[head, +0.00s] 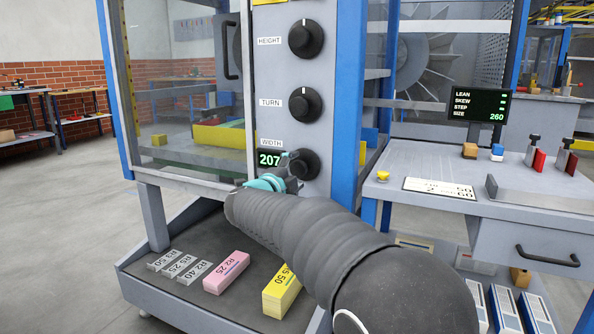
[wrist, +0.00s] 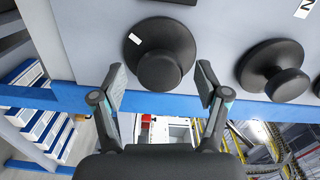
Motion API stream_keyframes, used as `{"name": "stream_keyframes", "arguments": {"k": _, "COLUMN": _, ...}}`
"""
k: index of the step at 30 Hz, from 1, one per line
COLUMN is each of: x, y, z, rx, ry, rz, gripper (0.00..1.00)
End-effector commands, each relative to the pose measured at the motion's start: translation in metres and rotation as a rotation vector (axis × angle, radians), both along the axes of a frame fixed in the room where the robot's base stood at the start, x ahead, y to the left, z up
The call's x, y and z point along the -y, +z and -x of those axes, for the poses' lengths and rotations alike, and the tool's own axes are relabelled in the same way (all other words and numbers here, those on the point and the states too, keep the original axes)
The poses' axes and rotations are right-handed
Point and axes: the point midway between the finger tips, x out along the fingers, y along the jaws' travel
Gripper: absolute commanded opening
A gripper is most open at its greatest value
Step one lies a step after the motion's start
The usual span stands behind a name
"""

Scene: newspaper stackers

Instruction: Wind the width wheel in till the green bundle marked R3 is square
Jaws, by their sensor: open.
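The width wheel (head: 304,165) is a black round knob under the label WIDTH, and the green display (head: 269,158) beside it reads 207. My gripper (head: 284,172) is at this wheel. In the wrist view the wheel (wrist: 160,50) has a white mark at its upper left and a raised grip in the middle. My open fingers (wrist: 160,76) lie to either side of that grip; I cannot tell whether they touch it. A green piece (head: 233,124) shows dimly through the glass behind a yellow block (head: 218,136). I cannot read R3 on it.
The turn wheel (head: 305,104) and height wheel (head: 306,38) are above. Pink (head: 227,272) and yellow (head: 279,293) bundles and several grey marked plates lie on the lower shelf. A screen (head: 479,104) lists LEAN, SKEW, STEP and SIZE 260. A side bench (head: 425,158) stands right.

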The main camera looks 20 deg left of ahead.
Motion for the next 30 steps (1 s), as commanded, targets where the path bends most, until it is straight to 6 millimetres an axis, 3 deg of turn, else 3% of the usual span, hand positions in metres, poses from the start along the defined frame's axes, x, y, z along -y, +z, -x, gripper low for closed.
{"name": "stream_keyframes", "arguments": {"k": 9, "x": -0.006, "y": 0.0, "z": 0.064, "rx": -0.001, "ry": 0.004, "rz": 0.0, "gripper": 0.74}}
{"name": "stream_keyframes", "arguments": {"k": 15, "x": -0.008, "y": 0.0, "z": 0.09, "rx": 0.0, "ry": 0.003, "rz": -0.002, "gripper": 0.74}}
{"name": "stream_keyframes", "arguments": {"k": 30, "x": -0.009, "y": 0.001, "z": 0.1, "rx": 0.0, "ry": 0.001, "rz": 0.0, "gripper": 0.74}}
